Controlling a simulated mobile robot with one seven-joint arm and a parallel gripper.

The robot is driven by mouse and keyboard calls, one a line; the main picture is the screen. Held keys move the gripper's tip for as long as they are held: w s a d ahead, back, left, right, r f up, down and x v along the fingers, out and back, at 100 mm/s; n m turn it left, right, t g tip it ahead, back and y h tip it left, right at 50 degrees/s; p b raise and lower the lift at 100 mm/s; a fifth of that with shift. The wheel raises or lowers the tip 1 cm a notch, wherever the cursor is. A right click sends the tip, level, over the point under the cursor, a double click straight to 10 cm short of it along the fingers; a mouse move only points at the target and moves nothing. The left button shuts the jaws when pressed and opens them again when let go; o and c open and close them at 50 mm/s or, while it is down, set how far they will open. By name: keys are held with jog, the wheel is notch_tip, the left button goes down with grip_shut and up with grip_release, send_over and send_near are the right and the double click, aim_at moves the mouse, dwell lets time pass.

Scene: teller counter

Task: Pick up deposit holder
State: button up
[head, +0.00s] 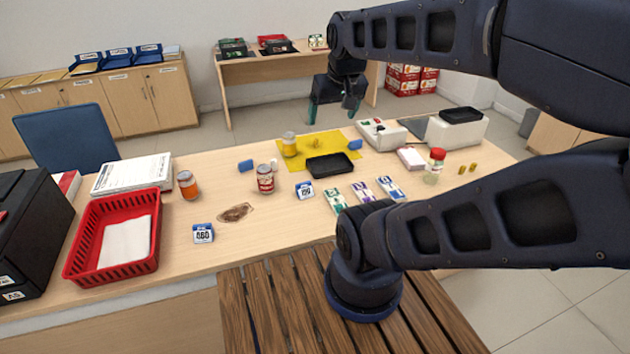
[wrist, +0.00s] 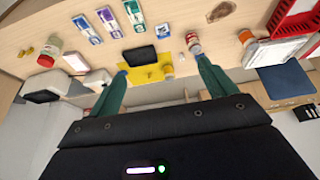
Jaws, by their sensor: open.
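No label reading "deposit holder" is legible, so I cannot tell for certain which object it is. Three small flat holders, green (head: 335,199), purple (head: 362,189) and blue (head: 390,188), lie in a row on the counter. They also show in the wrist view as green (wrist: 133,12), purple (wrist: 108,22) and blue (wrist: 87,28). A shallow black tray (head: 330,165) lies by the front edge of a yellow mat (head: 358,142). My gripper (head: 333,110) is open and empty, raised above the far side of the counter. Its teal fingers (wrist: 160,68) are spread wide in the wrist view.
A red basket (head: 80,258) holds white paper at the left. Orange-labelled jars (head: 188,185), a can (head: 265,180), number blocks (head: 203,233) and a red-capped jar (head: 434,167) stand on the counter (head: 290,232). A white machine (head: 455,132) stands at the back right.

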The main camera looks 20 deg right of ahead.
jog(key=m+g, duration=0.5)
jog(key=m, duration=2.9)
send_over(304, 186)
notch_tip(304, 186, down, 32)
jog(key=shift+w+f+m, duration=0.4)
jog(key=shift+f, duration=0.35)
notch_tip(304, 186, down, 5)
jog(key=shift+r, duration=0.1)
jog(key=shift+s+d+f, duration=0.1)
jog(key=shift+s+f, duration=0.1)
jog(key=shift+f, duration=0.65)
jog(key=shift+s+f, duration=0.2)
jog(key=shift+f, duration=1.65)
